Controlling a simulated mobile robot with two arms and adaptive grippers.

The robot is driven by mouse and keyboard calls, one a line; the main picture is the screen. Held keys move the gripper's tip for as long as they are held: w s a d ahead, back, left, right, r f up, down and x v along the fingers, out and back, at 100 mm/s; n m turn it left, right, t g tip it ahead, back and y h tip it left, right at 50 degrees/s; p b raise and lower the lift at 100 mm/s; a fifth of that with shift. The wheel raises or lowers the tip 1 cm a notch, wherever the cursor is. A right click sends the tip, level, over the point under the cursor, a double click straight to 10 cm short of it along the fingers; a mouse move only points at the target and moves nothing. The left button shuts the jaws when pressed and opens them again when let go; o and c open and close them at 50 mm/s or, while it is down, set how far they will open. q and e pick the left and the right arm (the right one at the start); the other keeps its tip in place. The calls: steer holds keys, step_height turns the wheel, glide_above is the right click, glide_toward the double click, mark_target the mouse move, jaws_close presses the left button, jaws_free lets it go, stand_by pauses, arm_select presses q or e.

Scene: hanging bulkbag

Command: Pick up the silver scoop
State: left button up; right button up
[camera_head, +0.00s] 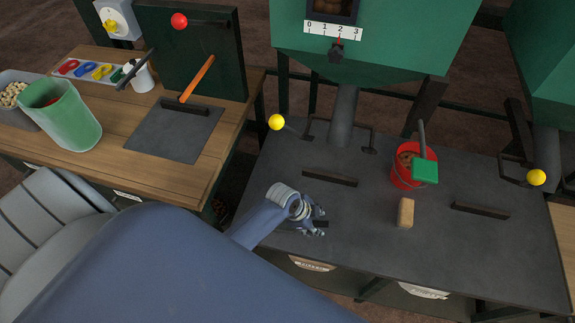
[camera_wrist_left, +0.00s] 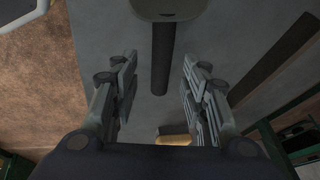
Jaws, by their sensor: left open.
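I cannot clearly make out a silver scoop in the head view. A red bucket (camera_head: 402,177) holds brown contents and a tool with a green square head (camera_head: 425,172) and grey handle. My left gripper (camera_head: 320,222) is open and empty over the left front of the dark table, left of the bucket. In the left wrist view the open fingers (camera_wrist_left: 157,90) stand apart around a view of a dark bar (camera_wrist_left: 161,60). Above it is a grey rounded shape (camera_wrist_left: 170,10); I cannot tell whether these belong to a scoop. My right gripper is not in view.
The dark table (camera_head: 455,255) carries a tan block (camera_head: 405,212) and low black bars (camera_head: 330,178). A grey chute (camera_head: 343,118) and yellow-knobbed levers (camera_head: 277,122) stand behind. On the wooden bench (camera_head: 105,165) are a green bucket (camera_head: 70,125) and a white jar (camera_head: 143,77).

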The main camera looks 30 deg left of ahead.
arm_select(q)
steer(key=shift+x, duration=0.95)
jaws_close()
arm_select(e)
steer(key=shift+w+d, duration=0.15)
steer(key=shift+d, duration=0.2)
arm_select(q)
steer(key=shift+r, duration=0.1)
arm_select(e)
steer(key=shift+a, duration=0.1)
arm_select(q)
steer(key=shift+r, duration=0.85)
steer(key=shift+s+a+r, duration=0.2)
steer(key=shift+s+r, duration=0.35)
steer(key=shift+r, duration=0.2)
steer(key=s+a+r+b, duration=0.1)
steer(key=s+a+b, duration=0.1)
steer(key=s, duration=1.2)
steer(key=shift+s+a+r, duration=0.25)
steer(key=shift+s+r, duration=0.05)
steer(key=shift+r, duration=0.05)
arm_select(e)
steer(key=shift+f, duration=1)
